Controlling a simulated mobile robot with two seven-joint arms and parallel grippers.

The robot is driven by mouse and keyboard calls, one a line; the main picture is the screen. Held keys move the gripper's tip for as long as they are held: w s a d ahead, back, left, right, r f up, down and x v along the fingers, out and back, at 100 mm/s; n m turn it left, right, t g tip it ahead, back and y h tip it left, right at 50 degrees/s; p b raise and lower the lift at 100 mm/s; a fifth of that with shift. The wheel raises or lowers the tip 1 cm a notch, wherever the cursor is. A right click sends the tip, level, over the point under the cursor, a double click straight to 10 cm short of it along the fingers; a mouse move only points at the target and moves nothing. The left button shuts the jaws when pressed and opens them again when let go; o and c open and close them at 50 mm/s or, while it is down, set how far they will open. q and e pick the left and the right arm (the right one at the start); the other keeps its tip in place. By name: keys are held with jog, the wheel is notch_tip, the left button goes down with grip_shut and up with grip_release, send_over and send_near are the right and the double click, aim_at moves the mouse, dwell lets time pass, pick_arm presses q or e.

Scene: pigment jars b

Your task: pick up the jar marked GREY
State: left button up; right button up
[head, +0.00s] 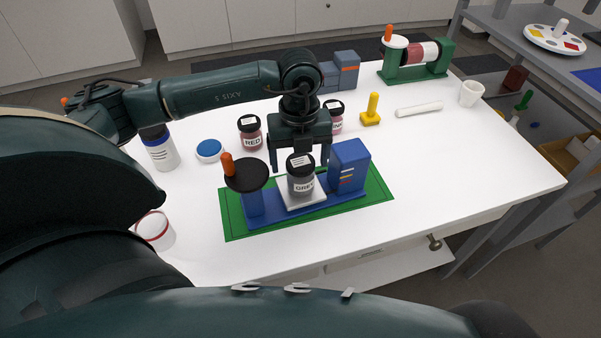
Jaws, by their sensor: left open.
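The jar marked GREY (301,178) has a dark lid and dark grey contents. It stands upright on a white plate (302,199) of a blue stand, between a round black disc with an orange knob on the left and a blue block on the right. My left gripper (300,165) is open, pointing down, just behind and above the jar's lid. Its two fingers show on either side of the lid; whether they touch the jar I cannot tell. My right gripper is not in view.
The blue stand (262,213) sits on a green mat (235,225). A jar marked RED (250,132) and another pink jar (336,118) stand behind. A yellow stamp-like piece (371,112) and a white cylinder (419,109) are to the right.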

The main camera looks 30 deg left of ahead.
pick_arm(q)
notch_tip(320, 180, down, 4)
jog(key=shift+w+f, duration=0.1)
jog(key=shift+f, duration=0.15)
jog(key=shift+c, duration=0.2)
jog(key=c, duration=1.1)
